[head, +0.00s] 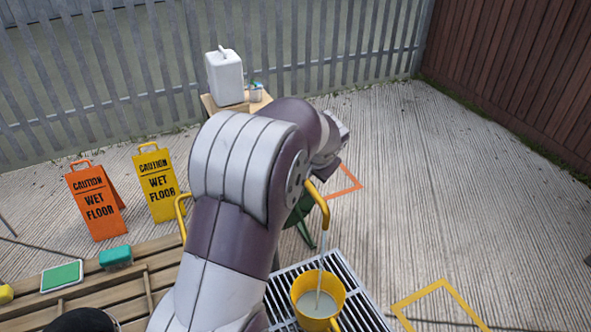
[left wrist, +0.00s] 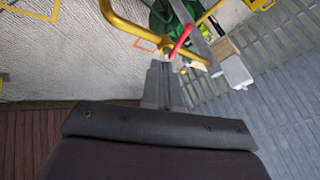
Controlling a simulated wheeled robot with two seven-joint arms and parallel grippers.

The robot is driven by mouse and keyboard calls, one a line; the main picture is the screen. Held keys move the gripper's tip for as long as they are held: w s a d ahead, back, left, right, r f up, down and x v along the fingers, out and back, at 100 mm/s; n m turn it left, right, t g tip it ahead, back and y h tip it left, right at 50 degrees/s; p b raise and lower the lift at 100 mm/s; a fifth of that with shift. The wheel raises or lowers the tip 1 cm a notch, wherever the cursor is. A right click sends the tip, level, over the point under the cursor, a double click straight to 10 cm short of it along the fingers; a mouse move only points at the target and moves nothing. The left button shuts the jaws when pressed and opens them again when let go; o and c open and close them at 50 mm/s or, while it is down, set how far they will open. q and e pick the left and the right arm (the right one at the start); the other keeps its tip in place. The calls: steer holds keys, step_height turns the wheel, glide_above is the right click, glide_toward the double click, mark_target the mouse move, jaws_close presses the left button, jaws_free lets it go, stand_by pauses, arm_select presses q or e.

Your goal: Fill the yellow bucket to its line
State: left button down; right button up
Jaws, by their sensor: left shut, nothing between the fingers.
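The yellow bucket (head: 340,294) stands upright on a metal grate under a yellow spout (head: 319,203). A thin pale stream runs from the spout into it, and pale grey liquid shows inside. I cannot make out the fill line. My left arm crosses the middle of the head view, and its fingers are hidden there. In the left wrist view my left gripper (left wrist: 163,66) is shut and empty. Its tips are close to the lower end of a red lever (left wrist: 181,41) on the yellow pipework (left wrist: 128,24); I cannot tell if they touch. My right gripper is not in view.
A wooden pallet-like bench (head: 95,293) with a green-topped tray (head: 62,277) and a teal box (head: 116,257) lies at left. Orange (head: 95,202) and yellow (head: 157,184) wet-floor signs stand behind it. A white jug (head: 224,77) stands at the back.

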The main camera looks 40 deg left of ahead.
arm_select(q)
steer(key=a+r+p+x, duration=0.1)
steer(key=a+p+x, duration=0.1)
steer(key=x, duration=0.9)
steer(key=shift+w+a+f+p, duration=0.25)
steer(key=shift+a+p, duration=0.15)
steer(key=shift+p, duration=0.45)
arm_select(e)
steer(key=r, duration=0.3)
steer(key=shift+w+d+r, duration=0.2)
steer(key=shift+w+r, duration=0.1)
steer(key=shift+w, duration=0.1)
arm_select(q)
steer(key=shift+s, duration=0.1)
steer(key=a+b, duration=0.1)
steer(key=a, duration=0.1)
steer(key=shift+s+a+b, duration=0.25)
steer(key=shift+a+b, duration=0.05)
steer(key=shift+b, duration=0.1)
steer(key=shift+a, duration=0.15)
steer(key=shift+r, duration=0.1)
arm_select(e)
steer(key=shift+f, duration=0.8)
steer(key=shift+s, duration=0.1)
